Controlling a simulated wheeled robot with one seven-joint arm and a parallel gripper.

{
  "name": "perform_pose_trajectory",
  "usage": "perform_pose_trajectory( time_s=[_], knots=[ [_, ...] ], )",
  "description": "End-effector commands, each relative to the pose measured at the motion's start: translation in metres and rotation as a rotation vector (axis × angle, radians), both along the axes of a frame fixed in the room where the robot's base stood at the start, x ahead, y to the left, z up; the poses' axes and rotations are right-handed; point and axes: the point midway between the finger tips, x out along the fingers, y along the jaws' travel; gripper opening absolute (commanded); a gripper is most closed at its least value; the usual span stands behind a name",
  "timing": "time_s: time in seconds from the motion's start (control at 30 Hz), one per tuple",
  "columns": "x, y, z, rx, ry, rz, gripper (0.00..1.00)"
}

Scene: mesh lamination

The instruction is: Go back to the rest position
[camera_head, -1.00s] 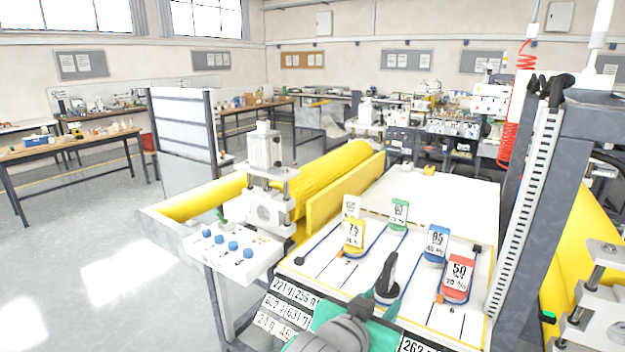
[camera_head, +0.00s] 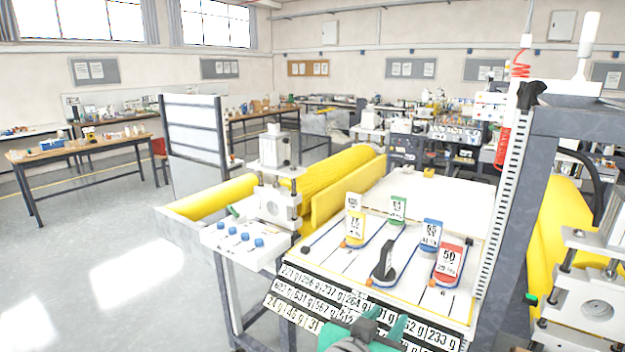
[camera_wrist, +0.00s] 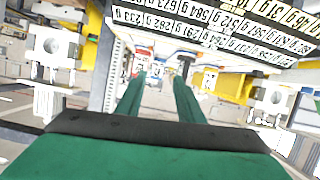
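My gripper (camera_head: 384,323) is at the bottom of the head view, in front of the number strips (camera_head: 355,300) on the machine's front edge. Its two green fingers stand apart with nothing between them, and the wrist view also shows the empty gap (camera_wrist: 160,82). The white slotted panel (camera_head: 335,243) lies behind the strips. It bears a black lever (camera_head: 384,262), and yellow (camera_head: 355,228), green (camera_head: 398,209), blue (camera_head: 431,236) and red (camera_head: 449,263) number tags. The gripper touches none of these.
A grey upright post (camera_head: 528,200) stands right of the panel. A white roller block (camera_head: 597,307) is at the lower right. A small control box with blue knobs (camera_head: 245,240) and yellow rolls (camera_head: 335,180) are on the left. Open floor (camera_head: 100,240) lies further left.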

Motion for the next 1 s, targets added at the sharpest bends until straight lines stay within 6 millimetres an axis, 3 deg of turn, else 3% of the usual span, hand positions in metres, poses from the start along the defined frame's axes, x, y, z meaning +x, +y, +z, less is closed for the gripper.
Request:
perform_pose_trajectory(
  time_s=[0.27, 0.57, 0.77, 1.0],
  knots=[
    [0.001, -0.002, -0.030, -0.112, 0.006, 0.041, 0.34],
    [-0.007, 0.008, -0.092, -0.275, 0.011, 0.158, 0.34],
    [-0.025, 0.022, -0.139, -0.342, 0.011, 0.258, 0.34],
    [-0.061, 0.043, -0.195, -0.369, 0.007, 0.381, 0.34]
  ],
)
